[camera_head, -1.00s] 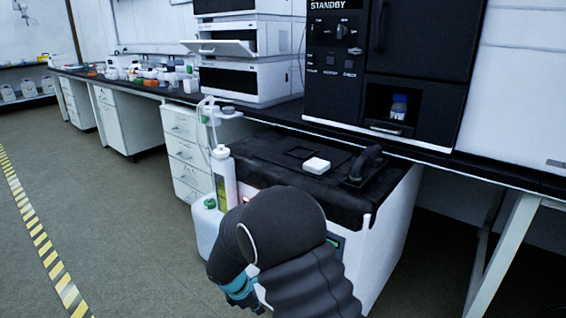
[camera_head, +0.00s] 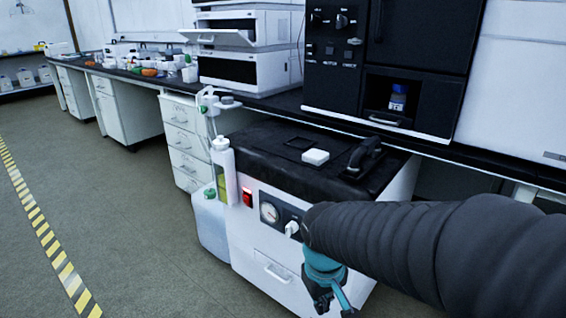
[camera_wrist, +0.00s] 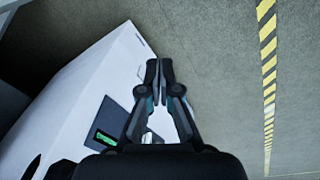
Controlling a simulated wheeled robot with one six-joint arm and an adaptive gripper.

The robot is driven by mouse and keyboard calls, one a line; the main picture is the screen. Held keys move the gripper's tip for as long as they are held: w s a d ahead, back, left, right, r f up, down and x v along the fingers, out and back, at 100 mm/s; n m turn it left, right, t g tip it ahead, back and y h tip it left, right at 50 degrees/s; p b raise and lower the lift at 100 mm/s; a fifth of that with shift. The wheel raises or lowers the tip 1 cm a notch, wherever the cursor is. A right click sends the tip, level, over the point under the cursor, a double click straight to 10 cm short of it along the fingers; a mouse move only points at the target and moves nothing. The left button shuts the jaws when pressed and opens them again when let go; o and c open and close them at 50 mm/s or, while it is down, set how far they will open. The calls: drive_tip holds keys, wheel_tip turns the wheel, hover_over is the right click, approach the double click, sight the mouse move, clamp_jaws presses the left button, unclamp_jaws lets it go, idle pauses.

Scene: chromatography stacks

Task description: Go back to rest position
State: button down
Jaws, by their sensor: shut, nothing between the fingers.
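My gripper (camera_head: 333,303) hangs at the lower middle of the head view, below my black sleeved arm, in front of the white cabinet unit (camera_head: 262,258). Its fingertips are partly cut off by the lower edge there. In the wrist view my gripper (camera_wrist: 158,66) has its two dark fingers together with nothing between them. It points past the corner of the white cabinet (camera_wrist: 95,70) over the grey floor. I cannot tell the exact gap to the cabinet.
Floor at left is free.

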drive_tip(key=s+d+r+m+t+p, duration=0.1)
drive_tip(key=s+d+r+m+t, duration=0.3)
drive_tip(key=s+d+r, duration=0.4)
wheel_tip(320, 180, up, 3)
drive_tip(key=shift+s+f+m+y, duration=0.1)
drive_tip(key=shift+s+m+y, duration=0.1)
drive_tip(key=shift+m+y, duration=0.1)
idle(0.5)
